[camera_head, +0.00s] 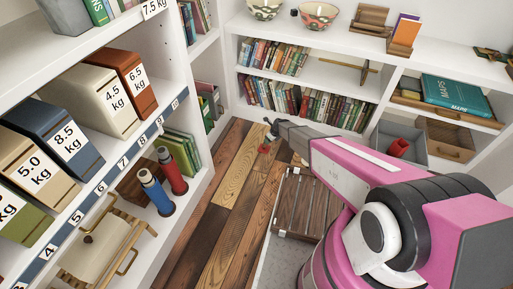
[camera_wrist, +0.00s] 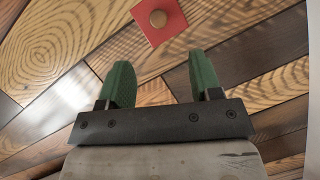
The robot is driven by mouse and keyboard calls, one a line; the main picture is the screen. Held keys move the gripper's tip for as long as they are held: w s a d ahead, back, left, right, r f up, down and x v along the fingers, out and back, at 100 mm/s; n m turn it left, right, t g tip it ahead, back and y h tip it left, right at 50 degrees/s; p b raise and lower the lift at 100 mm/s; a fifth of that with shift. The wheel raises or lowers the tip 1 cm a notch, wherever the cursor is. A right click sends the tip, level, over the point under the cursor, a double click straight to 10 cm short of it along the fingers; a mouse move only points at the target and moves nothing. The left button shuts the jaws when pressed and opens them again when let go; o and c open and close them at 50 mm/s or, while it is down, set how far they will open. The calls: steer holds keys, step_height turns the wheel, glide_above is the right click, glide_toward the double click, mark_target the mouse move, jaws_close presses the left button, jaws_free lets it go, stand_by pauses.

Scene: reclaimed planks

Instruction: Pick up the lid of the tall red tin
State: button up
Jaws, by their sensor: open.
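A square red lid with a round brown knob (camera_wrist: 172,30) shows at the top of the wrist view, beyond the fingertips. In the head view a small red piece (camera_head: 264,149), which looks like this lid, is low over or on the plank floor. I cannot tell whether it lies flat on the floor or on something. My gripper (camera_wrist: 160,64) is open and empty, its two green fingers apart, with the lid ahead of the gap. In the head view my gripper (camera_head: 271,131) is just above the red piece. A rust-red 6.5 kg tin (camera_head: 129,78) stands on the left shelf.
Left shelves hold other weight-marked tins (camera_head: 70,140), a red flask (camera_head: 172,172) and a blue flask (camera_head: 155,193). Bookshelves (camera_head: 310,100) stand behind. A grey bin (camera_head: 415,150) with a red thing inside is right. Plank floor (camera_head: 215,220) is clear at left of my arm.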

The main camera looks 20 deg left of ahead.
mark_target(264, 145)
steer(key=x, duration=1.1)
steer(key=shift+a+f, duration=0.1)
steer(key=shift+a, duration=0.05)
steer(key=shift+s, duration=0.1)
jaws_close()
